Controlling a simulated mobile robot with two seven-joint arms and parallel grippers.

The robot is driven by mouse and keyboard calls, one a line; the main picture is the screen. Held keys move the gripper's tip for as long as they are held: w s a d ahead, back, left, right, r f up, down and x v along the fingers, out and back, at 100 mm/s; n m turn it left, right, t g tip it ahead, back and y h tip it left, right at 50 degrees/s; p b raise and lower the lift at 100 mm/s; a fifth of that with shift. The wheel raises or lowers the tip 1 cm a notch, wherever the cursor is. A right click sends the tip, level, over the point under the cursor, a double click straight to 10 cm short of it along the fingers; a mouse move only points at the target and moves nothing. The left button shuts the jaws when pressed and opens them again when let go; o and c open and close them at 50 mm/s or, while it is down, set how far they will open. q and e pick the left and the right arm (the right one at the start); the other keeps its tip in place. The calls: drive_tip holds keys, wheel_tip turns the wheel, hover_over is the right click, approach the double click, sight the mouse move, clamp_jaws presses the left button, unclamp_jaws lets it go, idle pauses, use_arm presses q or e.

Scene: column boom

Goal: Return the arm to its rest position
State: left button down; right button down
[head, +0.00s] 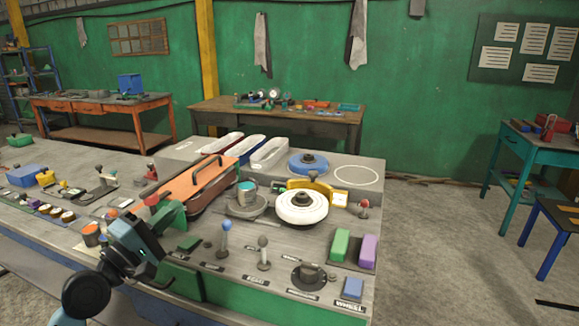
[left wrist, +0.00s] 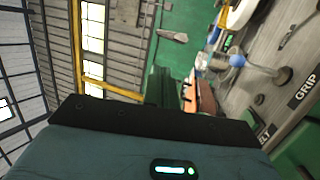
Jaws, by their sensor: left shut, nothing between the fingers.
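My left arm comes in from the lower left of the head view. Its gripper (head: 176,214) is shut and empty, held over the left part of the grey control bench (head: 350,205). The green fingers (left wrist: 162,88) also show beyond the dark gripper body in the left wrist view, pointing toward the green wall. A blue-knobbed lever (head: 225,240) stands just right of the gripper in the head view, apart from it, and also shows in the left wrist view (left wrist: 237,61). My right gripper is not in view.
An orange belt (head: 195,185) lies behind the gripper. A white round disc (head: 301,207), a grey-knobbed lever (head: 263,250), and green (head: 340,245) and purple (head: 368,248) blocks stand to the right. Open floor (head: 450,260) lies right of the bench.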

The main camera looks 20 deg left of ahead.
use_arm(q)
drive_tip(key=s+d+f+m+g+y, duration=0.1)
drive_tip(key=s+d+f+m+g, duration=0.15)
drive_tip(key=f, duration=0.65)
drive_tip(key=s+d+f+m+g+y, duration=0.1)
drive_tip(key=s+d+f+m, duration=0.15)
drive_tip(key=f, duration=0.65)
drive_tip(key=s+d+f+m+g+y, duration=0.1)
drive_tip(key=s+f+g, duration=0.15)
drive_tip(key=f, duration=0.65)
drive_tip(key=s+d+f+m+g, duration=0.2)
drive_tip(key=s+d+f+m, duration=0.3)
drive_tip(key=s+f, duration=0.4)
drive_tip(key=s+d+f+m+g, duration=0.3)
drive_tip(key=s+d+f+m, duration=0.2)
drive_tip(key=s+f, duration=0.4)
drive_tip(key=s, duration=0.3)
drive_tip(key=shift+s+y, duration=0.4)
